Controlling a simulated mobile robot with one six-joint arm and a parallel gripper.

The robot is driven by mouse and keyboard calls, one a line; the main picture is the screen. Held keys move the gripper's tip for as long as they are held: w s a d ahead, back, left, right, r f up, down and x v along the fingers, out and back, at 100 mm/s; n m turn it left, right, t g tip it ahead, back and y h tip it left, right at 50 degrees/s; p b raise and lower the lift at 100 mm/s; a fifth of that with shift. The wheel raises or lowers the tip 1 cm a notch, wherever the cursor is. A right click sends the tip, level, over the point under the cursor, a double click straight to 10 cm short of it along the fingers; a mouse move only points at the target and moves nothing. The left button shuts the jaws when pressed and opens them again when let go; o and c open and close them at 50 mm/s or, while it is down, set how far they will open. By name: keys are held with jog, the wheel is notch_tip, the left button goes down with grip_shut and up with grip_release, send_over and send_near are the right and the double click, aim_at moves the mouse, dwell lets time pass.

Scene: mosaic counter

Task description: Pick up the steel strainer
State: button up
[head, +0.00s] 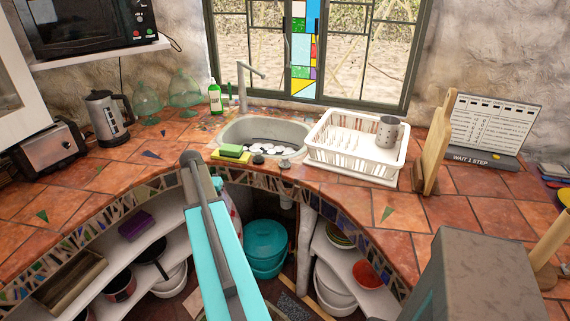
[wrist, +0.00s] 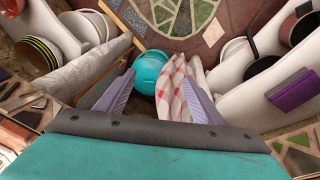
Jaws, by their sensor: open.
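A small round steel piece (head: 285,163) that looks like a sink strainer sits on the tiled counter at the front edge of the sink. A perforated steel cup (head: 387,132) stands in the right part of the white dish rack; I cannot tell for sure which of the two is the strainer. My gripper (wrist: 158,72) shows in the wrist view with its two pale purple fingers apart and nothing between them. It points down towards the space under the counter. Neither steel piece shows in the wrist view. In the head view my arm hides the gripper.
The sink (head: 309,134) holds white dishes. A green and yellow sponge (head: 231,152) and dark round pieces (head: 258,159) lie by its front edge. The dish rack (head: 345,158) and a wooden board (head: 434,150) stand to the right.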

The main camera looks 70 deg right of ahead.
jog(key=s+d+r+m+h, duration=0.1)
jog(key=s+d+r+m, duration=0.1)
jog(key=s+d+r, duration=0.35)
jog(key=s+d+r+m, duration=0.2)
jog(key=s+d+r, duration=0.1)
jog(key=d+r, duration=0.5)
jog(key=m+h, duration=0.1)
jog(key=m, duration=0.2)
send_near(285, 157)
jog(key=w+v, duration=0.1)
jog(key=v, duration=0.3)
jog(key=shift+s+f+p, duration=0.1)
jog(key=shift+f+p, duration=0.1)
jog(key=shift+p, duration=0.15)
jog(key=shift+n, duration=0.3)
jog(key=shift+p+x, duration=1.2)
jog(key=shift+x, duration=3.2)
jog(key=shift+s, duration=0.1)
jog(key=shift+d, duration=0.1)
jog(key=shift+s+d+f+p, duration=0.15)
jog(key=shift+s+f+p, duration=0.05)
jog(key=shift+f+p, duration=0.35)
jog(key=shift+s+d+f+p, duration=0.15)
jog(key=shift+s+f+p, duration=0.05)
jog(key=shift+f+p, duration=0.3)
jog(key=shift+p+x, duration=0.4)
jog(key=shift+x, duration=1)
